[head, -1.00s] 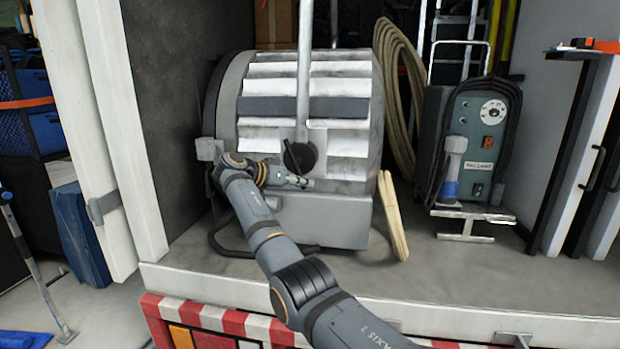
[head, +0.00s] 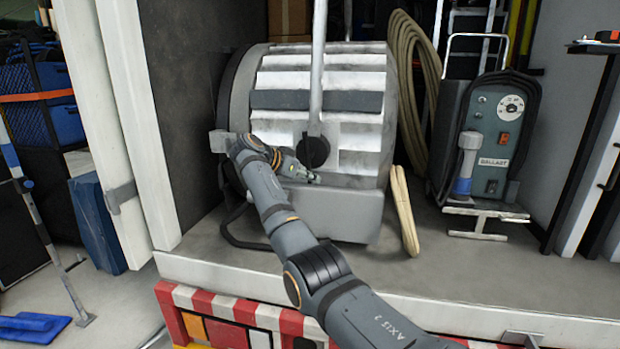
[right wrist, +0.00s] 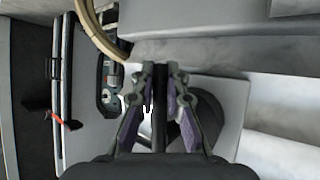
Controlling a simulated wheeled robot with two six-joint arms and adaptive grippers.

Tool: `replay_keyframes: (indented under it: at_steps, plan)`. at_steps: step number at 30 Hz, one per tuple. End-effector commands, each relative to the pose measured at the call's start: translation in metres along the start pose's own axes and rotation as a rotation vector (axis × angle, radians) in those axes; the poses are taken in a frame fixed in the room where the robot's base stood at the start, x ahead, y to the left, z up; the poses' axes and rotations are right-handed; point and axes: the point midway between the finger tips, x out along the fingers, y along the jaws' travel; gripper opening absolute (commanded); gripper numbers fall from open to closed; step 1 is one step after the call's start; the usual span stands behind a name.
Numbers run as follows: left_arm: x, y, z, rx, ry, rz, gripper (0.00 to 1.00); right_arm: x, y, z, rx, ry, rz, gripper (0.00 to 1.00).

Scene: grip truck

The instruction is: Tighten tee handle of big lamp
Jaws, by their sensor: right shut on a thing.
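The big lamp (head: 370,146) is a large grey ribbed drum standing on the truck bed in the head view. A round black knob (head: 313,151) sits on its near side, at the foot of a grey upright pole. My right gripper (head: 310,179) is just below the knob, against the lamp's side. In the right wrist view its fingers (right wrist: 160,76) are closed around a dark, thin bar, the tee handle (right wrist: 159,122). The black round hub (right wrist: 208,112) shows beside the fingers. The far end of the handle is hidden. My left gripper is out of view.
A ballast box (head: 491,130) with a cable stands right of the lamp. A coiled pale hose (head: 407,75) hangs behind, and a pale loop (head: 404,210) leans near the lamp's right side. White door posts (head: 135,120) stand at left. The truck bed's front edge is clear.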

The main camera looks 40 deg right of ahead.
Motion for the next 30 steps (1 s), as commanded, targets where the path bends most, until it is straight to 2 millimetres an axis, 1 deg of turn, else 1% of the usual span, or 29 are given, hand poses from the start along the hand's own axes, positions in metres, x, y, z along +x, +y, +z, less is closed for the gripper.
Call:
replay_keyframes:
  at_steps: [1, 2, 6, 14, 17, 20, 27, 30]
  plan:
    - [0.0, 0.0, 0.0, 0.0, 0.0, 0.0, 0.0, -0.001, 0.0, -0.002, 0.003, 0.004, -0.003, 0.0]
    - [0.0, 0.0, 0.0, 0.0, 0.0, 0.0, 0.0, -0.001, 0.0, -0.003, 0.003, 0.004, -0.003, 0.17]
    - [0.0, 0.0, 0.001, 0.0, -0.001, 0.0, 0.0, -0.001, 0.0, -0.002, 0.002, 0.003, -0.002, 0.36]
    - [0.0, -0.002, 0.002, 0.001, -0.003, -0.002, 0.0, 0.0, 0.0, -0.001, 0.001, 0.002, -0.001, 0.36]
    - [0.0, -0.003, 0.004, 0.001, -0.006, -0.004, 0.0, -0.005, 0.0, -0.001, 0.0, 0.002, -0.002, 0.36]
    - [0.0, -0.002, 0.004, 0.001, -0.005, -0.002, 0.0, -0.021, -0.001, 0.0, 0.0, 0.001, -0.004, 0.36]
    - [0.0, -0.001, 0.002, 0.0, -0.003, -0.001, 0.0, -0.08, -0.001, -0.001, 0.0, 0.002, -0.006, 0.36]
    - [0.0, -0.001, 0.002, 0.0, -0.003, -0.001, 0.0, -0.1, -0.001, -0.001, 0.0, 0.002, -0.004, 0.36]
